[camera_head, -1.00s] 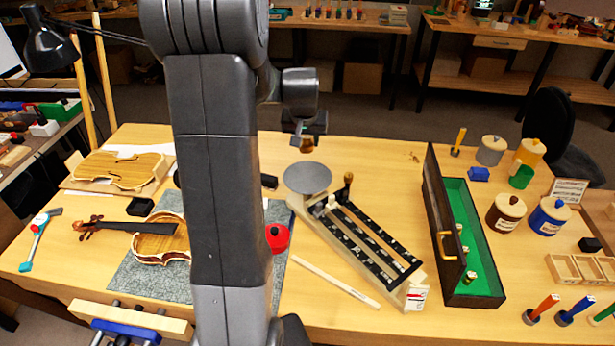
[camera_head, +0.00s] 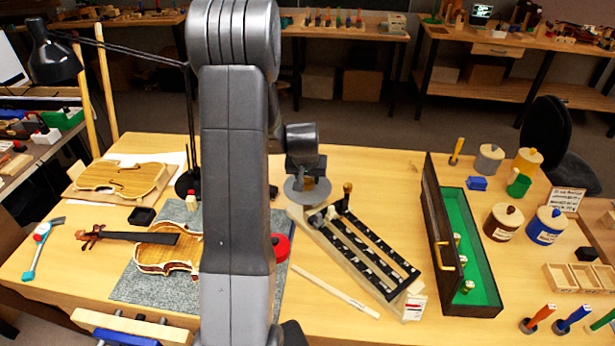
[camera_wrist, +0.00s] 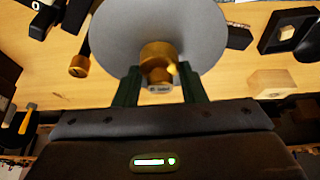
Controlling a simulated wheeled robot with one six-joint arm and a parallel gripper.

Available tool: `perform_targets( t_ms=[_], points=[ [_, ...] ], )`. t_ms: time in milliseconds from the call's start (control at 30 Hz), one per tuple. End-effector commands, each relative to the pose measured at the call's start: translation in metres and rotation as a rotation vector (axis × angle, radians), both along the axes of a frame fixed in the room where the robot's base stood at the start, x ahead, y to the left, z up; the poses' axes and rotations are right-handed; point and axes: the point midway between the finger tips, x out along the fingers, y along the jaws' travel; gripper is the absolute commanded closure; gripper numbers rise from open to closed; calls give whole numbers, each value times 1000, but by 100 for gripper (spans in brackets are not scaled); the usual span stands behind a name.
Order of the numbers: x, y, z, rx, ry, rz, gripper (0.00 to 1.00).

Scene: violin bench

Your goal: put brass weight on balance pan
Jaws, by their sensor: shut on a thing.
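The balance has a round grey pan, seen in the head view (camera_head: 318,194) and in the wrist view (camera_wrist: 205,22). Its long wooden base with black scale beams (camera_head: 365,245) runs toward the lower right. My gripper (camera_wrist: 160,75) is over the near part of the pan in the wrist view. It is shut on the brass weight (camera_wrist: 157,58), a short gold cylinder between its two dark fingers. Whether the weight touches the pan is not clear. In the head view my wrist hides the weight and part of the pan.
The open dark box with green lining (camera_head: 478,245) stands right of the balance and holds a few small weights. A violin body (camera_head: 165,255) lies on a grey mat at left. A red round tin (camera_head: 281,247) and a light wooden stick (camera_head: 335,291) lie near the balance.

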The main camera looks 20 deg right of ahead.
Motion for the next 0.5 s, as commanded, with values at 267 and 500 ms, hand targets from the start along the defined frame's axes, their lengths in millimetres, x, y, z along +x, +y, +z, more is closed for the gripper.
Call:
perform_targets(
  t_ms=[267,500],
  points=[
    [0,0,-2,0,0,0,41],
    [0,0,-2,0,0,0,41]
  ],
)
